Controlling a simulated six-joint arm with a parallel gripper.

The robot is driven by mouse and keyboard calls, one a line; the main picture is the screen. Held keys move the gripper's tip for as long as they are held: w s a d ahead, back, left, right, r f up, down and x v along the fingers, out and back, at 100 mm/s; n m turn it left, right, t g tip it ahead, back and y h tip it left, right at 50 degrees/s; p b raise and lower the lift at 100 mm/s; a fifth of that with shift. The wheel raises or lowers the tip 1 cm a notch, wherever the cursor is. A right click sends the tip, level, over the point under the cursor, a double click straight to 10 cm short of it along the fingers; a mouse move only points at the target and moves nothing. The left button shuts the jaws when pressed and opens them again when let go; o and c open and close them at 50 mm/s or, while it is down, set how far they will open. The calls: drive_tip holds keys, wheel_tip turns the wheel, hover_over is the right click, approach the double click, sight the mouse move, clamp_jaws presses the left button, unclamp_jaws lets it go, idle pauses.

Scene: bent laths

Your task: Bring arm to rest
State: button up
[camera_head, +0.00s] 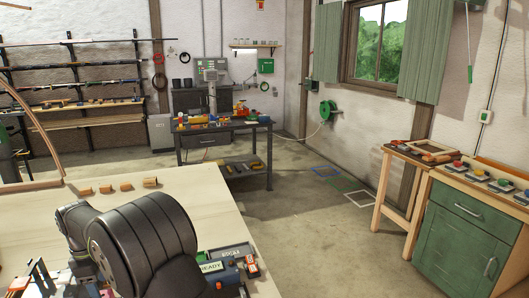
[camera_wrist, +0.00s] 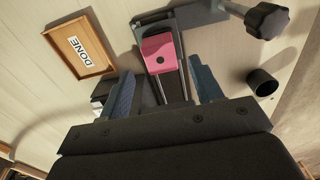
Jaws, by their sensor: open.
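My gripper (camera_wrist: 165,84) shows in the wrist view with its two blue fingers spread apart. A pink block (camera_wrist: 158,50) on a dark rail (camera_wrist: 171,85) appears between and beyond the fingers; I cannot tell how far it is from them. Nothing is seen held. In the head view my dark arm fills the lower left over the pale workbench (camera_head: 205,190), and my gripper cannot be made out there.
In the wrist view a wooden tray marked DONE (camera_wrist: 107,63) lies left, a black knob (camera_wrist: 267,20) and dark cup (camera_wrist: 262,82) right. In the head view, several wooden blocks (camera_head: 118,187), a curved lath (camera_head: 38,125) and a READY sign (camera_head: 211,267) are on the bench.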

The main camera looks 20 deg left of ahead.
sight(103, 295)
wheel_tip(103, 295, up, 7)
wheel_tip(103, 295, down, 12)
drive_tip(key=shift+d+r, duration=0.1)
wheel_tip(103, 295, up, 4)
drive_tip(key=shift+r, duration=0.1)
drive_tip(key=w+d+r, duration=0.7)
drive_tip(key=w+d, duration=0.1)
drive_tip(key=w+d+f, duration=0.3)
drive_tip(key=w+d, duration=0.4)
drive_tip(key=w, duration=0.3)
drive_tip(key=s+a+f, duration=0.2)
drive_tip(key=a, duration=0.1)
drive_tip(key=s+a+f, duration=0.2)
drive_tip(key=a, duration=0.1)
drive_tip(key=s+a+f, duration=0.2)
drive_tip(key=a, duration=0.1)
drive_tip(key=shift+s+f, duration=0.15)
drive_tip(key=shift+f, duration=0.1)
drive_tip(key=f, duration=0.2)
drive_tip(key=a+f, duration=0.1)
drive_tip(key=shift+s+f, duration=0.1)
drive_tip(key=shift+s, duration=0.25)
drive_tip(key=shift+f, duration=0.7)
drive_tip(key=shift+o, duration=0.2)
